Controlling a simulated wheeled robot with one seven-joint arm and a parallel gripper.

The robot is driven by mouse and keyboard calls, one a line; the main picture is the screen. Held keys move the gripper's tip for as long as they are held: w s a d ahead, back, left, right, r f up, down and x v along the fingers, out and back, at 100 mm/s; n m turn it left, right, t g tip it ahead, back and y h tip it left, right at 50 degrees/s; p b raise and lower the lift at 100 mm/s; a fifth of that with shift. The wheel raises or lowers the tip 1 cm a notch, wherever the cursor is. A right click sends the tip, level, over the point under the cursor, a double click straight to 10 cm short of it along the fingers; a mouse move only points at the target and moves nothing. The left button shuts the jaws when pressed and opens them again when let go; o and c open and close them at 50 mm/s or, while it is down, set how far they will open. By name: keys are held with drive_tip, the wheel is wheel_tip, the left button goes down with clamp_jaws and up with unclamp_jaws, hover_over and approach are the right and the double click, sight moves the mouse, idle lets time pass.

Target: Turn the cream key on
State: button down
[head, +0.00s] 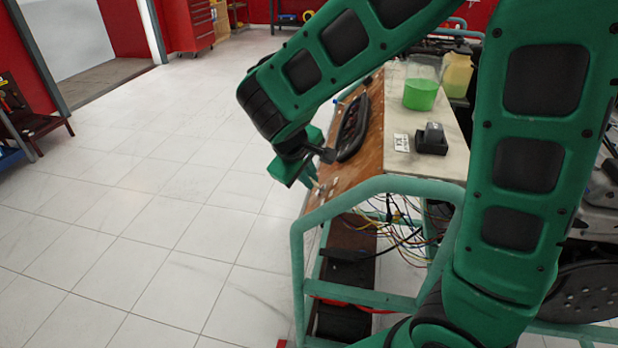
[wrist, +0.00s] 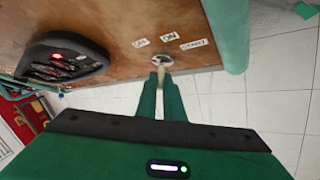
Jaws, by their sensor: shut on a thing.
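In the wrist view the cream key (wrist: 160,77) stands in a round metal ignition lock (wrist: 162,59) on the brown wooden panel (wrist: 120,20). My gripper (wrist: 161,88) is shut on the key from below, one green finger on each side. Most of the key is hidden between the fingers, and its exact turn angle is hard to tell. Small white labels sit above the lock; the middle one (wrist: 169,37) appears to read ON, and the right one (wrist: 194,44) START. In the head view my gripper (head: 312,182) is at the panel's left edge.
A black instrument cluster (head: 353,127) with a red light is on the panel. A green tube frame (head: 375,186) and loose wires (head: 400,228) are close to the gripper. A container of green liquid (head: 421,92) stands on the bench top. The tiled floor (head: 150,230) at left is clear.

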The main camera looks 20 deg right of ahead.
drive_tip(key=shift+s, duration=0.1)
drive_tip(key=c, duration=1.9)
unclamp_jaws()
drive_tip(key=shift+o, duration=0.2)
drive_tip(key=shift+r, duration=0.1)
drive_tip(key=v, duration=1)
drive_tip(key=shift+a+r, duration=0.2)
drive_tip(key=shift+s, duration=0.15)
